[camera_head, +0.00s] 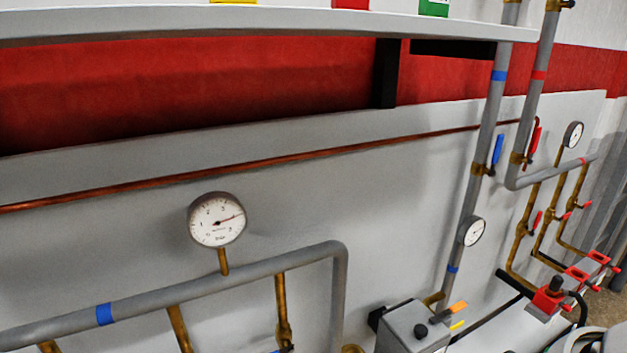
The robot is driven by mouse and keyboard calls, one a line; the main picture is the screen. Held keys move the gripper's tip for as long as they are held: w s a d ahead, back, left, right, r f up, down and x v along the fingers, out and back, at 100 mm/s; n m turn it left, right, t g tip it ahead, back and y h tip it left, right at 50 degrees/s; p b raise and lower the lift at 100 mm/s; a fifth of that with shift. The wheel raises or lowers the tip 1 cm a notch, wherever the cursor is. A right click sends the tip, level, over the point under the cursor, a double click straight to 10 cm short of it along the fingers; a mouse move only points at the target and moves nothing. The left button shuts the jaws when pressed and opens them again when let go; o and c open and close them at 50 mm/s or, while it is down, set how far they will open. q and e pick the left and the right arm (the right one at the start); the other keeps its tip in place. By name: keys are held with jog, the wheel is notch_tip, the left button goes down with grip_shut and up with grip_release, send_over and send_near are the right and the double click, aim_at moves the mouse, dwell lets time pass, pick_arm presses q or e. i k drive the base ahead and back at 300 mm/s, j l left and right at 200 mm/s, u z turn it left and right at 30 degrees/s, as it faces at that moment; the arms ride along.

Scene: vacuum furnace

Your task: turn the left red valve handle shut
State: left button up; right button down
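Several red valve handles show at the right of the head view. A long red handle (534,139) stands near upright beside the grey pipe. Below it, a smaller red handle (537,222) sits on the leftmost of several brass branch pipes, tilted steeply. Two more small red handles, a middle one (566,216) and a right one (587,204), lie flatter on the neighbouring branches. I cannot tell for sure which handle the task calls left. Neither of my grippers shows. A pale rounded shape at the bottom right corner is cut off and unclear.
A blue handle (497,150) is on the left upright pipe. A pale shelf (270,22) crosses the top. A large gauge (217,219) and grey pipe (200,289) are at left. A grey box (411,326) and red-topped blocks (577,273) sit low at right.

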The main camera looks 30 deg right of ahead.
aim_at(539, 214)
jog(key=l+z, duration=0.2)
jog(key=z, duration=0.25)
jog(key=i+l+z, duration=0.1)
jog(key=z, duration=0.35)
jog(key=i+l+z, duration=0.1)
jog(key=l+z, duration=0.2)
jog(key=z, duration=0.15)
jog(key=i+l+z, duration=0.15)
jog(key=z, duration=0.3)
jog(key=i+l+z, duration=0.1)
jog(key=z, duration=0.35)
jog(key=i+l+u, duration=0.1)
jog(key=i+l, duration=0.8)
jog(key=i+l+u, duration=0.15)
jog(key=i+l, duration=0.3)
jog(key=i+l+u, duration=0.1)
jog(key=i+l, duration=0.3)
jog(key=l, duration=0.25)
